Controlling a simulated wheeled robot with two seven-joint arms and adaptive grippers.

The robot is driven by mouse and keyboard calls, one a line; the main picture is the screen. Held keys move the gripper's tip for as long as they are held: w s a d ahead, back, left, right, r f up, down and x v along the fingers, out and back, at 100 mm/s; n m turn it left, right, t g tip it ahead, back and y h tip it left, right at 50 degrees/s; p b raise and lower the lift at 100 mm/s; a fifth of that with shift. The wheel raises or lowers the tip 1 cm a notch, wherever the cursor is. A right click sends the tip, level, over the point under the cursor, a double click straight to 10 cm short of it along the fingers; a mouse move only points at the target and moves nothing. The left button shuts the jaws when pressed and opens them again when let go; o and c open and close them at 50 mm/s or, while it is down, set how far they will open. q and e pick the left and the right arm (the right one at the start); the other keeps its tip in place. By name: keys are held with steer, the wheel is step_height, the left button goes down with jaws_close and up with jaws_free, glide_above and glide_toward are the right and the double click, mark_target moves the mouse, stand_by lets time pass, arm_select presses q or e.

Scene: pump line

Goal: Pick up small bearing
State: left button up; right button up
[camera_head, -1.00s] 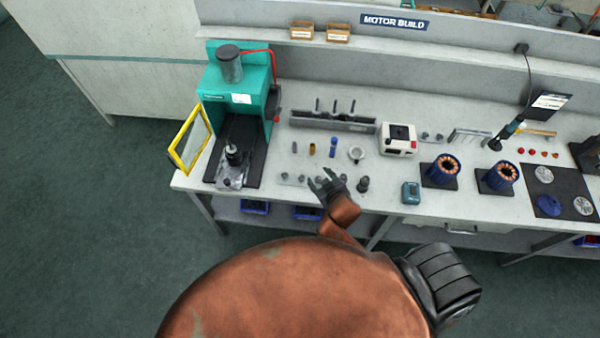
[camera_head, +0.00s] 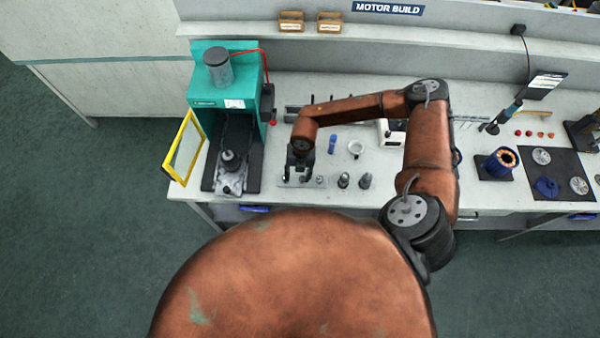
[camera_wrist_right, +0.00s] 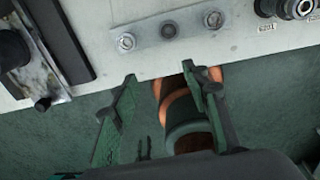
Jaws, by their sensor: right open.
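Several small metal ring-shaped parts that look like small bearings lie in a row near the bench's front edge. In the right wrist view there is a left one (camera_wrist_right: 127,42), a middle one (camera_wrist_right: 169,29) and a right one (camera_wrist_right: 214,19). One also shows in the head view (camera_head: 320,181), beside my right gripper (camera_head: 298,176). In the wrist view my right gripper (camera_wrist_right: 159,74) is open with nothing between its fingers. Its tips appear just below the row, apart from the rings. In the head view the gripper hides part of the row. My left gripper is not in view.
A teal press (camera_head: 229,85) with a yellow-framed guard (camera_head: 184,148) stands left of the gripper. A blue cylinder (camera_head: 332,144) and a white ring (camera_head: 356,148) lie behind.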

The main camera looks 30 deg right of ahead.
mark_target(303, 179)
steer(key=d, duration=0.1)
steer(key=w+d+h, duration=0.1)
steer(key=d, duration=0.1)
steer(key=shift+d+f, duration=0.1)
steer(key=shift+d, duration=0.05)
steer(key=shift+f, duration=0.95)
steer(key=f, duration=0.1)
steer(key=f+p, duration=0.1)
steer(key=f, duration=0.1)
steer(key=f+p, duration=0.1)
steer(key=f, duration=0.1)
steer(key=shift+w, duration=0.3)
steer(key=shift+f, duration=0.25)
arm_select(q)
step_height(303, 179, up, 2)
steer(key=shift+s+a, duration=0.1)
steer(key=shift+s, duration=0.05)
arm_select(e)
steer(key=shift+c, duration=0.3)
steer(key=c, duration=0.9)
steer(key=shift+r, duration=0.1)
